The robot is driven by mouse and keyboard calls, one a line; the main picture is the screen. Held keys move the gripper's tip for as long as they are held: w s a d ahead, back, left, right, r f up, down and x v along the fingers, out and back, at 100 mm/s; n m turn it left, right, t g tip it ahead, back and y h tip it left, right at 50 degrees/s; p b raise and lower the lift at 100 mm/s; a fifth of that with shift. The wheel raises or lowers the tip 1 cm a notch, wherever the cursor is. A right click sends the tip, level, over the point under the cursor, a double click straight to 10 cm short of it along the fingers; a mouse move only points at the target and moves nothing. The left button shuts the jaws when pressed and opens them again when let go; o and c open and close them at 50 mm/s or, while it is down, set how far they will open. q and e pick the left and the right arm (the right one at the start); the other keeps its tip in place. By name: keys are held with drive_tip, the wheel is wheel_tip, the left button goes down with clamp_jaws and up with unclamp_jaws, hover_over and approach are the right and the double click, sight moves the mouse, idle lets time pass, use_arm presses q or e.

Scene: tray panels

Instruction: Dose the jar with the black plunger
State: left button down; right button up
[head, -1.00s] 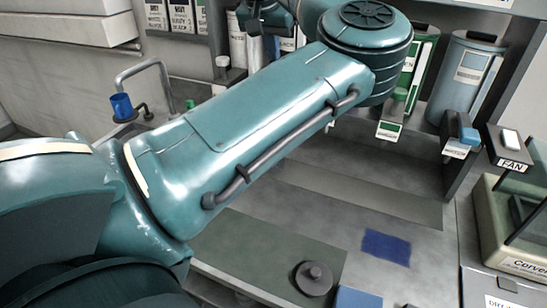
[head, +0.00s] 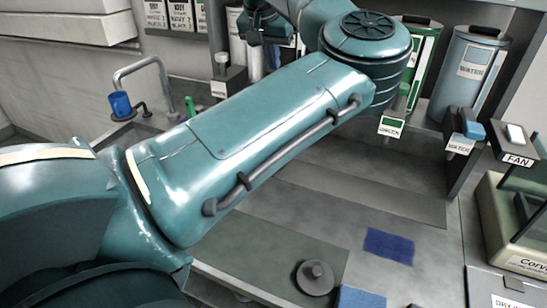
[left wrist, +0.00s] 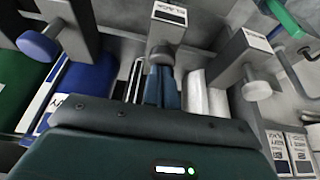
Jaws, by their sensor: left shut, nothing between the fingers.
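The black plunger (left wrist: 162,54) shows in the left wrist view as a round grey knob under a bracket, whose small label seems to read BLACK. My left gripper (left wrist: 162,72) is shut and empty, its fingertips close to this knob; I cannot tell whether they touch it. In the head view my left gripper (head: 264,26) is at the top by the dispensers, partly cut off by the frame edge. The black plunger is hidden there behind my arm and gripper. I cannot make out the jar. My right gripper is not in view.
A blue-knobbed plunger (left wrist: 38,46) and a white-knobbed one (left wrist: 256,90) flank the black one. In the head view, a WATER canister (head: 468,75) and FAN switch (head: 515,137) stand right. A dark round lid-like piece (head: 315,277) lies on the mat (head: 255,245).

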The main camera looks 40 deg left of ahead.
use_arm(q)
drive_tip(key=shift+f, duration=0.7)
drive_tip(key=shift+r+p, duration=1.35)
drive_tip(key=shift+r, duration=0.85)
wheel_tip(320, 180, up, 6)
drive_tip(key=p, duration=0.3)
drive_tip(key=shift+p, duration=0.35)
